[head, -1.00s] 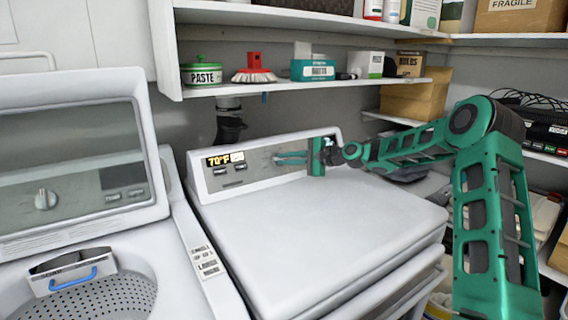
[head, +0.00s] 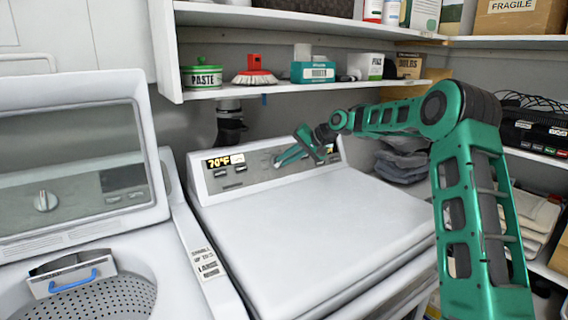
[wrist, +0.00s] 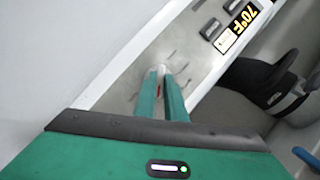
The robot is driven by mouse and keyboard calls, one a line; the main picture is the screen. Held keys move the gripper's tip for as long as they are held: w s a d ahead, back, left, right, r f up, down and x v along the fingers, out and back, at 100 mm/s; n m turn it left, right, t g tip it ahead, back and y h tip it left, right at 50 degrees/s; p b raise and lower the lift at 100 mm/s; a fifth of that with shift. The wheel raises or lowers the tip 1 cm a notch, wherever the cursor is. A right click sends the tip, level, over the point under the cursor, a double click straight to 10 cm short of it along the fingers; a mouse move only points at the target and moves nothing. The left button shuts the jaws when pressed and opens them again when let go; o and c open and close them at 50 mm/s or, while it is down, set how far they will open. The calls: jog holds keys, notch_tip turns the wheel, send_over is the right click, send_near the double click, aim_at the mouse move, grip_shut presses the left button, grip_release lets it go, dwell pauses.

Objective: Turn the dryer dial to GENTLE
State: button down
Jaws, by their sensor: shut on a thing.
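The dryer (head: 310,215) stands in the middle of the head view, with its control panel (head: 208,182) along the back of its top. My gripper (head: 279,162) reaches the panel from the upper right, its fingers slanting down to the left. In the wrist view my gripper (wrist: 162,74) has its two green fingers close together on the dial (wrist: 161,69), a small pale knob. Most of the dial is hidden by the fingers. Faint marks surround it on the grey panel, too small to read. The display (wrist: 236,20) reads 70°F.
A washer (head: 180,270) with its lid raised stands at the left. A shelf (head: 300,86) with a paste tin (head: 203,77), a brush (head: 254,72) and boxes hangs above the panel. Folded dark cloths (head: 403,160) lie right of the dryer. The dryer top is clear.

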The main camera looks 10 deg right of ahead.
jog(key=shift+s+a+n+t+h, duration=0.15)
jog(key=shift+n+h, duration=1.1)
jog(key=shift+n, duration=0.65)
jog(key=shift+a+n+t+h, duration=0.1)
jog(key=shift+a+n+h, duration=0.1)
jog(key=shift+n+h, duration=1.4)
jog(key=shift+s+a+n+t+h, duration=0.15)
jog(key=shift+n+h, duration=0.8)
jog(key=shift+n, duration=1.25)
jog(key=shift+w, duration=0.1)
jog(key=c, duration=1.8)
grip_release()
jog(key=shift+a+r, duration=0.1)
